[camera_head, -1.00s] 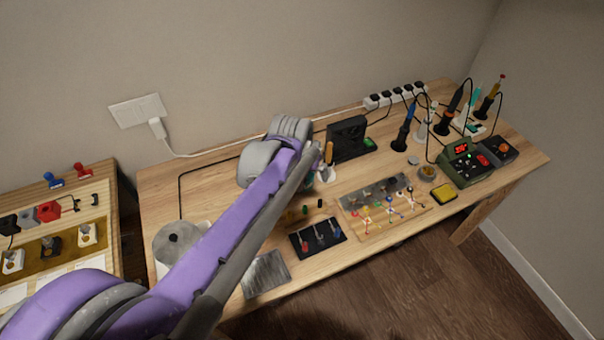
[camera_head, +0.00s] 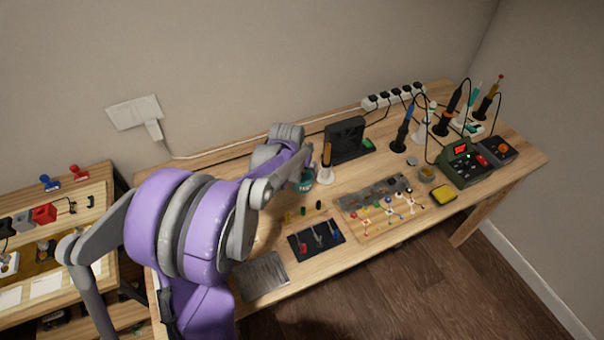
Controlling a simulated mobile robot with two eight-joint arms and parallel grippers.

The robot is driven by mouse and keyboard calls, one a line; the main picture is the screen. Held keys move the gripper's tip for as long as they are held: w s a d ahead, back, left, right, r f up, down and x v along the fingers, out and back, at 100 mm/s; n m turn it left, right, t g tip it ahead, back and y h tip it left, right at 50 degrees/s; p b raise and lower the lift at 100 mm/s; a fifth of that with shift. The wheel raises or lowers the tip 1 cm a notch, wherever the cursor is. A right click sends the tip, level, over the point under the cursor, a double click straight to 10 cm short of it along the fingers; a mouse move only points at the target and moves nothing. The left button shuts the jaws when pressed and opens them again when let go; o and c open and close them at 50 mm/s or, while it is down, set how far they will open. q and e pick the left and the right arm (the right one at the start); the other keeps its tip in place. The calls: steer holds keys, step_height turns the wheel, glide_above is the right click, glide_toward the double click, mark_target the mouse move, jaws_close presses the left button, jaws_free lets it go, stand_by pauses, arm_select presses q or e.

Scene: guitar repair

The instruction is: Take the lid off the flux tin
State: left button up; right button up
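A small teal tin (camera_head: 303,186), which looks like the flux tin, sits on the wooden workbench just left of an orange-handled tool in a white holder. My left arm comes in from the left and reaches over the bench to the tin. My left gripper (camera_head: 305,171) is at the top of the tin, mostly hidden behind my own arm links. Its fingers are too small and covered to show whether they are open or shut, or whether they touch the lid. I cannot make out the lid separately. My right gripper is not in view.
The orange-handled tool (camera_head: 326,164) stands close beside the tin, with a black fan box (camera_head: 345,139) behind. A dark tray (camera_head: 316,240), a metal plate (camera_head: 262,277) and a wooden board of parts (camera_head: 382,210) lie in front. Soldering stations (camera_head: 461,165) stand at the right.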

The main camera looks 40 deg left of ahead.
arm_select(q)
steer(key=shift+w+f, duration=0.2)
steer(key=shift+f, duration=0.3)
steer(key=shift+s, duration=0.1)
steer(key=c, duration=1.4)
steer(key=shift+c, duration=0.2)
